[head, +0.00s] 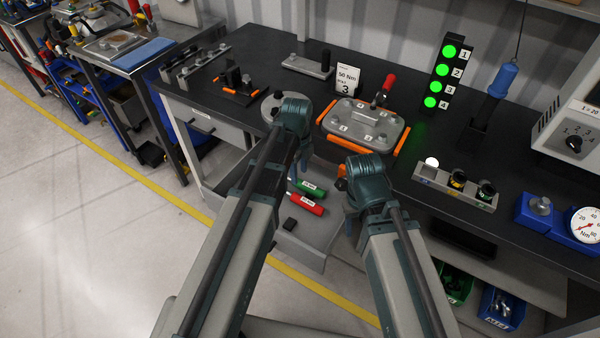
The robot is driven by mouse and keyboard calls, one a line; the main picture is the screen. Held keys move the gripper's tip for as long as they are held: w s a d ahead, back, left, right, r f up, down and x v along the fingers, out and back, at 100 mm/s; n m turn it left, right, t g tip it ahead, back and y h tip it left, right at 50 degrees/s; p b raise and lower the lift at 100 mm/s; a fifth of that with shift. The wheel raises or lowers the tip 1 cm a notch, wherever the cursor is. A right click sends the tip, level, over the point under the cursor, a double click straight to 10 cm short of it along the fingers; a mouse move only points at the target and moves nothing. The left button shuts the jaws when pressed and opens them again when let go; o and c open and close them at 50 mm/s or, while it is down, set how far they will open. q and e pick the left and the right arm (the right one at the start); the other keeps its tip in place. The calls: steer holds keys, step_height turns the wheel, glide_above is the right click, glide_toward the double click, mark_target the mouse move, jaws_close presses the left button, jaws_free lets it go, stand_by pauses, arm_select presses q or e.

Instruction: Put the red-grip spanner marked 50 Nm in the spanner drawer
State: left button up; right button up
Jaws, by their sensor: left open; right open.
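A red-grip spanner (307,204) lies in an open grey drawer (308,250) below the bench front, its label too small to read. A green-grip spanner (309,187) lies just behind it. Part of both is hidden by my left arm. My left gripper (299,162) is open and points down over the drawer's back part, near the green grip. My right gripper (350,217) is open and points down at the drawer's right side, apart from the red grip. Neither gripper holds anything that I can see.
A card reading 50 Nm and 3 (346,82) stands on the bench (240,50) behind a grey cover plate (362,125) with orange clamps. A lit green lamp stack (440,78), a socket tray (455,187) and a dial gauge (584,225) are to the right.

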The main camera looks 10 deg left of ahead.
arm_select(q)
steer(key=s+d+n, duration=0.3)
steer(key=s+n, duration=0.4)
steer(key=n, duration=0.2)
steer(key=s+d+n+y, duration=0.1)
steer(key=s+d+n, duration=0.2)
steer(key=s+n, duration=0.5)
steer(key=shift+s+d+n+y, duration=0.3)
steer(key=shift+d+n, duration=0.1)
steer(key=shift+n, duration=0.2)
steer(key=shift+c, duration=0.3)
